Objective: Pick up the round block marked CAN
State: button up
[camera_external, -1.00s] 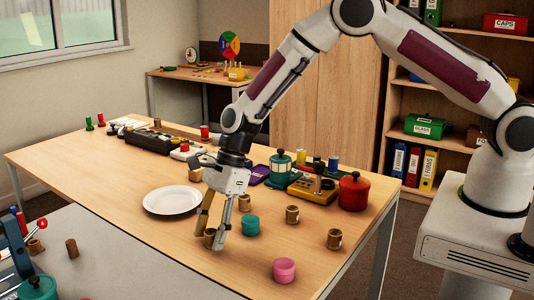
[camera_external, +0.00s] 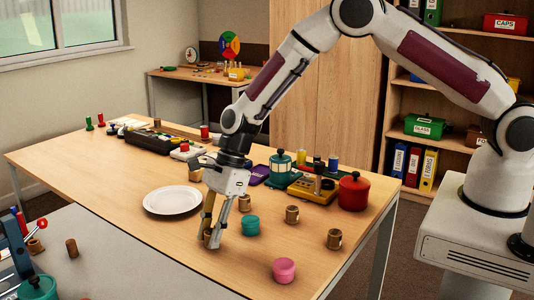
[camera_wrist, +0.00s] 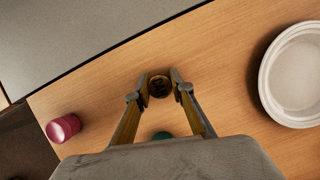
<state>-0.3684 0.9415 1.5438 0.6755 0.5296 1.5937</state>
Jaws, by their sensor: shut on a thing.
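A small round wooden block (camera_external: 208,240) stands on the wooden table near its front edge. My gripper (camera_external: 212,237) points down around it, with a finger on each side. In the wrist view the fingers (camera_wrist: 160,78) are shut on the block (camera_wrist: 160,88); the dark marking on its top is too small to read. Other similar round wooden blocks stand at the gripper's right (camera_external: 292,214), further right (camera_external: 334,239), behind it (camera_external: 244,203) and near the plate (camera_external: 195,175). Their markings are unreadable.
A teal pot (camera_external: 251,226) stands close to the right of my gripper. A pink pot (camera_external: 284,270) is near the front edge, a white plate (camera_external: 172,201) to the left, and a red pot (camera_external: 353,191) at the back right. Bare table lies between the plate and gripper.

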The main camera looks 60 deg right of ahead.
aim_at(210, 231)
jog(key=shift+r, duration=0.15)
jog(key=shift+r, duration=4.85)
